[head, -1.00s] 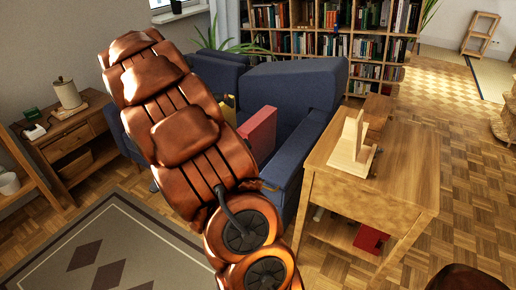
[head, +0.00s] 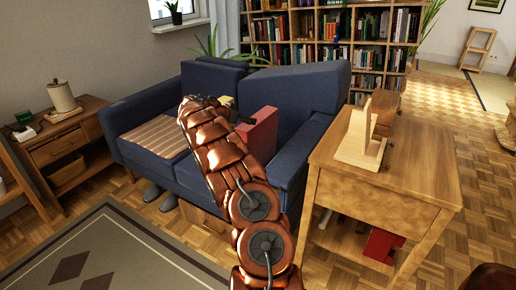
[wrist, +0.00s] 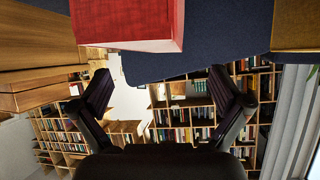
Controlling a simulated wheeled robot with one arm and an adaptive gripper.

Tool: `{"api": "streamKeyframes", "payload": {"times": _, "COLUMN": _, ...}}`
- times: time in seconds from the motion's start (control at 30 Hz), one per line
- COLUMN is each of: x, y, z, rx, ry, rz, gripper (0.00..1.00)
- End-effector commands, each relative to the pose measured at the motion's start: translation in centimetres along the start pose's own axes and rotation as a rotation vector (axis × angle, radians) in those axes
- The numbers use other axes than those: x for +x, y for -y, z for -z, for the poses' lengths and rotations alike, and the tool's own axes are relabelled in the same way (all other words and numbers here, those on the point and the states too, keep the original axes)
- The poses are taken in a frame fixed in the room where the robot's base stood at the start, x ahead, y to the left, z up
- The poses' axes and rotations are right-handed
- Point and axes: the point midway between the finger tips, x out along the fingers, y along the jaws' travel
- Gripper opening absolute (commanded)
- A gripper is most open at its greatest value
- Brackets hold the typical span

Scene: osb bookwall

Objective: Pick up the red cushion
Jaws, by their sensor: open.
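The red cushion (head: 262,133) stands upright on the seat of the blue sofa (head: 300,92), near its right armrest. My arm reaches across the front of the sofa and hides part of the seat left of the cushion. In the wrist view, which looks upside down, the red cushion (wrist: 128,20) shows at the top edge, partly cut off. My gripper (wrist: 160,78) is open and empty there, its two dark fingers apart. The cushion lies outside the space between the fingers.
A yellow cushion (wrist: 297,25) is also on the sofa, at the wrist view's top right. A wooden table (head: 400,175) with a wooden stand (head: 362,142) is right of the sofa. A side table (head: 70,140) stands left. Bookshelves (head: 330,40) stand behind. The patterned rug (head: 130,250) is clear.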

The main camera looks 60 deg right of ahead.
Motion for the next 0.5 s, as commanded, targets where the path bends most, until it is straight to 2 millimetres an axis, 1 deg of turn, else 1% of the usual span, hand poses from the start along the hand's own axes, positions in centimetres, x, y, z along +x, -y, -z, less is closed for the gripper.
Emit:
{"api": "streamKeyframes", "payload": {"times": 0.03, "x": 0.4, "y": 0.1, "z": -0.2, "rx": 0.008, "ry": -0.002, "rz": 0.002, "gripper": 1.00}}
{"api": "streamKeyframes", "payload": {"times": 0.23, "x": 1.4, "y": 0.2, "z": -0.1, "rx": 0.018, "ry": -0.005, "rz": 0.005, "gripper": 1.00}}
{"api": "streamKeyframes", "payload": {"times": 0.4, "x": 2.7, "y": 0.1, "z": -0.1, "rx": 0.015, "ry": -0.004, "rz": 0.003, "gripper": 1.00}}
{"api": "streamKeyframes", "payload": {"times": 0.5, "x": 3.2, "y": 0.1, "z": -0.2, "rx": 0.014, "ry": -0.003, "rz": 0.002, "gripper": 1.00}}
